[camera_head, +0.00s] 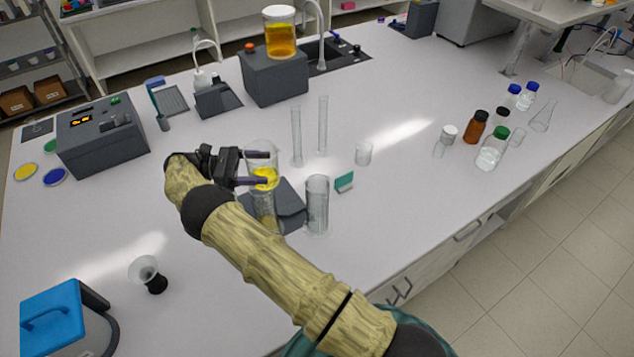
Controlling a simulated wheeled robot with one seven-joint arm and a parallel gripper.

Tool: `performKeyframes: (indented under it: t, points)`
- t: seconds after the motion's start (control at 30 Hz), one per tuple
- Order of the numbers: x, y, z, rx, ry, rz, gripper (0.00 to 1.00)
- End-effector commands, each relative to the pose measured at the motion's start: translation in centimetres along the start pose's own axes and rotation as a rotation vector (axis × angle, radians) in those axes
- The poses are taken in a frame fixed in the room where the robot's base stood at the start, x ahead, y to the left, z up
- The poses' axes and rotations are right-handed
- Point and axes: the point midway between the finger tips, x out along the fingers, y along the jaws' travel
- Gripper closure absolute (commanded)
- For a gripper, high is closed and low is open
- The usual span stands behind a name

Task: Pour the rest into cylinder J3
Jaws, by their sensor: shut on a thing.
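My gripper (264,168) is shut on a clear glass vessel (262,147) with yellow liquid low in it, above the bench. A clear cylinder (264,208) shows directly below, beside a dark grey block (290,205); whether the held vessel touches it is unclear. A wider clear cylinder (317,208) stands to the right of the block. Two slim, empty-looking cylinders (296,138) and (322,128) stand behind. No J3 label is readable, so I cannot tell which cylinder is J3.
A small clear beaker (363,154) and a teal block (344,182) stand to the right. A jar of amber liquid (279,38) sits on a grey box (274,80) at the back. Several bottles stand at the right.

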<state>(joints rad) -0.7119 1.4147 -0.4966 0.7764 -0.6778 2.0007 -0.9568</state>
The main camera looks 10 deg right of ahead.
Motion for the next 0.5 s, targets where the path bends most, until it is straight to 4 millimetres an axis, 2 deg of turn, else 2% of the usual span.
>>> performKeyframes:
  t: [0.33,0.5]
  points:
    - [0.6,0.0,2.0,0.001,0.160,-0.002,0.59]
    - [1.3,0.0,1.6,0.001,0.271,-0.004,0.59]
